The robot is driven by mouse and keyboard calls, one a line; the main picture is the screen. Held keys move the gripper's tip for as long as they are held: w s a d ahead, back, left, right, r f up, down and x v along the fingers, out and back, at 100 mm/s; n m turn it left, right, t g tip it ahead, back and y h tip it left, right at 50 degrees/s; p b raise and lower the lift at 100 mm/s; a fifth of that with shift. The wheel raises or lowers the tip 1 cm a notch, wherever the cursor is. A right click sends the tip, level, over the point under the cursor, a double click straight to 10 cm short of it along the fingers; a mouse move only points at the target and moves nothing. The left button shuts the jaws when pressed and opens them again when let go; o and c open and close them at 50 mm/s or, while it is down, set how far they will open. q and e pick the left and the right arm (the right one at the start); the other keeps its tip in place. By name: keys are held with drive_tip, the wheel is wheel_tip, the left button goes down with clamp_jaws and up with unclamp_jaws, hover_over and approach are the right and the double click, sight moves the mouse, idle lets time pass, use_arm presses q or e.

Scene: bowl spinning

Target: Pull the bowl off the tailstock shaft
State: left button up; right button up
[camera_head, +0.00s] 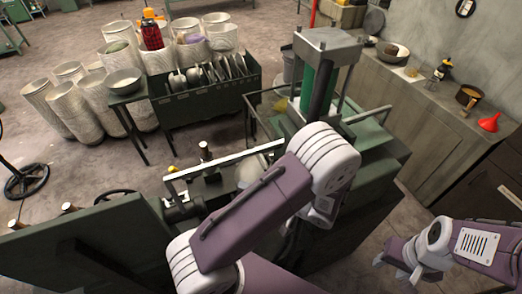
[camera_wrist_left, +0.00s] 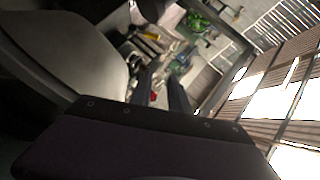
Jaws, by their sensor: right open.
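A pale rounded piece (camera_head: 247,173), probably the bowl, shows partly behind my left arm on the green spinning machine. Its contact with the shaft is hidden. In the left wrist view a large smooth grey curved surface (camera_wrist_left: 65,45), likely the bowl, fills the upper left, close to the camera. My left gripper (camera_wrist_left: 162,92) shows there as two dark fingers with a gap between them, with nothing seen held. The grey surface lies to the left of the fingers. In the head view my left arm hides that gripper. My right gripper (camera_head: 396,266) is open and empty at the lower right.
A pale bar (camera_head: 225,160) runs across the machine beside my left arm. A press with a grey top (camera_head: 327,42) stands behind. A small table holds a metal bowl (camera_head: 124,80), near a green rack of discs (camera_head: 205,95). A wooden counter (camera_head: 425,105) lines the right wall.

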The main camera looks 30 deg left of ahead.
use_arm(q)
drive_tip(key=r, duration=0.1)
drive_tip(key=t+b, duration=0.1)
drive_tip(key=b, duration=0.1)
approach(222, 174)
drive_tip(key=a+f, duration=0.2)
drive_tip(key=a, duration=0.1)
drive_tip(key=shift+w+a+f+b, duration=0.15)
drive_tip(key=shift+w+a+b, duration=0.1)
drive_tip(key=shift+a+b, duration=0.45)
drive_tip(key=shift+w+a, duration=0.15)
drive_tip(key=shift+a, duration=0.1)
use_arm(e)
drive_tip(key=shift+s+f, duration=0.2)
drive_tip(key=shift+f, duration=0.45)
drive_tip(key=shift+s+f, duration=0.2)
drive_tip(key=shift+f, duration=0.4)
drive_tip(key=shift+s, duration=0.1)
use_arm(q)
drive_tip(key=shift+b, duration=0.4)
use_arm(e)
drive_tip(key=shift+f, duration=0.4)
use_arm(q)
drive_tip(key=shift+b+x, duration=1.7)
drive_tip(key=shift+x, duration=0.5)
use_arm(e)
drive_tip(key=shift+f, duration=1.65)
use_arm(q)
drive_tip(key=shift+a, duration=0.1)
